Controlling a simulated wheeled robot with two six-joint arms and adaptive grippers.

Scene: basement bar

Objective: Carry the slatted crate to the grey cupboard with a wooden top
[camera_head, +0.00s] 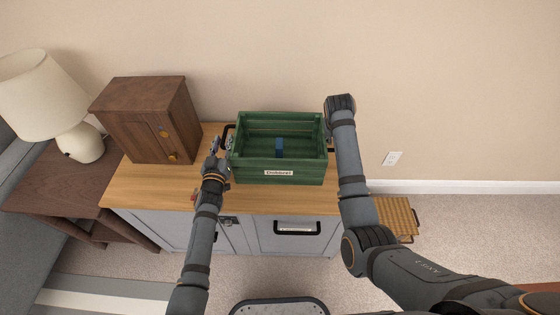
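The green slatted crate (310,172) stands upright on the wooden top of the grey cupboard (150,193). It has a pale label on its front, a black handle at each end and a small blue object (279,147) inside. My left gripper (222,145) is at the crate's left end, close to the handle there. Its fingers look spread apart with nothing clearly between them; I cannot tell if it touches the crate. My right arm's end (340,104) is beyond the crate's back right corner, and its fingers are hidden.
A brown wooden cabinet (150,118) stands on the top, left of the crate. A cream lamp (40,92) stands on a dark side table (50,187) at far left. The wall is close behind.

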